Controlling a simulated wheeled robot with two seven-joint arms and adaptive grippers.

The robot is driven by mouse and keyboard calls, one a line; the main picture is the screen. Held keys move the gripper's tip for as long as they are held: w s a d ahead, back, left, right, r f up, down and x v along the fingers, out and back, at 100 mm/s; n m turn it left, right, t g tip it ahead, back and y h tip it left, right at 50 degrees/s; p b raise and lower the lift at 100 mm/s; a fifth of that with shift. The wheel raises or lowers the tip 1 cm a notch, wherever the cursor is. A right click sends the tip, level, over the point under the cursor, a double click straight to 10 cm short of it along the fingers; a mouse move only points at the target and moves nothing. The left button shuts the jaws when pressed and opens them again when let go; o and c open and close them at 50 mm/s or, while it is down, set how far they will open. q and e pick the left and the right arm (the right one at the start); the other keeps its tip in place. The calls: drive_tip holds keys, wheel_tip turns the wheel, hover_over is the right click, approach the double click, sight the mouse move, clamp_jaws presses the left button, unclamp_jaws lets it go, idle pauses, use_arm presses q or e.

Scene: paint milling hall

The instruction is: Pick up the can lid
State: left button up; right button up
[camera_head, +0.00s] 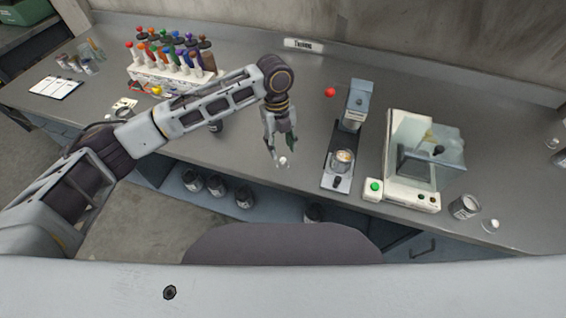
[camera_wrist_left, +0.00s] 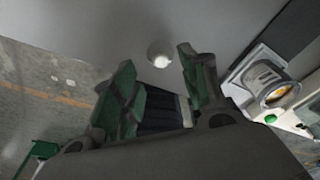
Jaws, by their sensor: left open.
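A small pale round piece that looks like the can lid (camera_head: 283,161) lies on the grey bench near its front edge, just below my left gripper (camera_head: 277,150). It also shows in the left wrist view (camera_wrist_left: 160,54) as a whitish disc on the bench, between and beyond the green fingertips of my left gripper (camera_wrist_left: 157,62). The fingers are apart with nothing held between them. Whether they touch the disc I cannot tell. My right gripper is not in view.
A device with a can (camera_head: 342,160) stands right of the gripper, then a glass-covered balance (camera_head: 425,155). An open can (camera_head: 465,206) and a small pale item (camera_head: 490,225) are at far right. A rack of coloured-topped tools (camera_head: 165,78) stands left, behind my arm. A red ball-like knob (camera_head: 330,92) lies behind.

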sight(283, 159)
use_arm(q)
drive_tip(key=shift+f, duration=0.2)
drive_tip(key=shift+s+d+f+p, duration=0.1)
drive_tip(key=shift+s+f, duration=0.05)
drive_tip(key=shift+f, duration=0.7)
drive_tip(key=shift+s+d+f+p, duration=0.1)
drive_tip(key=shift+s+f, duration=0.05)
drive_tip(key=shift+f, duration=0.7)
drive_tip(key=shift+s+d+f+p, duration=0.1)
drive_tip(key=shift+s+f, duration=0.05)
drive_tip(key=shift+f, duration=0.7)
drive_tip(key=c, duration=0.8)
